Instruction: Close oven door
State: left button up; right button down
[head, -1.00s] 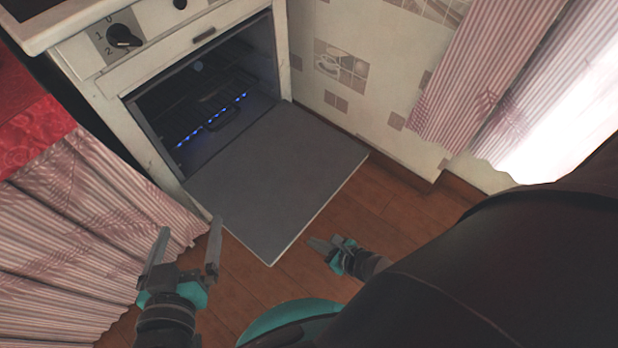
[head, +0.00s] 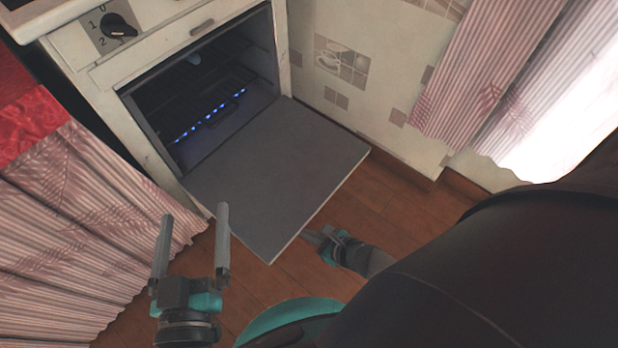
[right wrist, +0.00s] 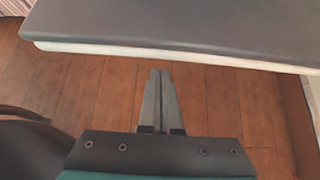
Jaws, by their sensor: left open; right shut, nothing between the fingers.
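The oven door (head: 275,175) is a grey panel with a pale edge, hinged low and swung down open in front of the oven (head: 190,110). Its outer edge also shows across the top of the right wrist view (right wrist: 170,30). My right gripper (head: 306,235) is shut and empty, with its tips close to the door's outer edge. In the right wrist view its tips (right wrist: 160,72) point at that edge; I cannot tell whether they touch it. My left gripper (head: 194,213) is open and empty, left of the door's near left corner.
A pink striped curtain (head: 80,230) hangs left of the oven, under a red cloth (head: 40,135). A tiled wall (head: 360,90) stands to the right, with another striped curtain (head: 490,70). Brown wooden floor (head: 390,200) lies clear around the door. Blue flames burn inside the oven.

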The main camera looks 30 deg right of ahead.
jog(key=shift+r, duration=1)
jog(key=shift+r, duration=0.1)
